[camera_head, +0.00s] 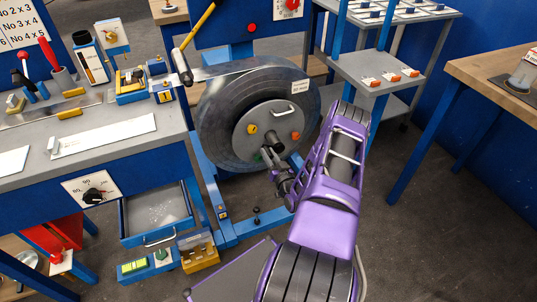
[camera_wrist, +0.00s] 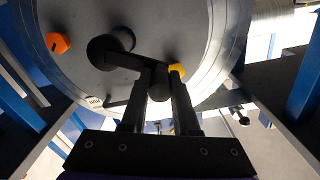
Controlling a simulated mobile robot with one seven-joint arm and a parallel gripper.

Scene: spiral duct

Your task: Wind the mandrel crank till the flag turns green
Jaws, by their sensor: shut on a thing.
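The mandrel (camera_head: 240,85) is a large dark coil drum with a grey round face plate (camera_head: 262,118) in the head view. The plate carries a yellow knob (camera_head: 252,128) and an orange knob (camera_head: 295,135). The black crank (camera_wrist: 130,60) runs from a dark hub (camera_wrist: 110,46) to a dark handle (camera_wrist: 160,90) in the wrist view. My gripper (camera_wrist: 161,80) is shut on the handle, one finger on each side; it shows small in the head view (camera_head: 272,162). A small green patch (camera_head: 257,157) shows beside it. I cannot tell whether that is the flag.
A grey workbench (camera_head: 100,125) with tools stands at the left, with an open drawer (camera_head: 157,213) below. A blue stand (camera_head: 375,85) with orange-marked tags is at the right. A wooden table (camera_head: 490,75) stands far right. Bare floor (camera_head: 440,230) lies right of my arm.

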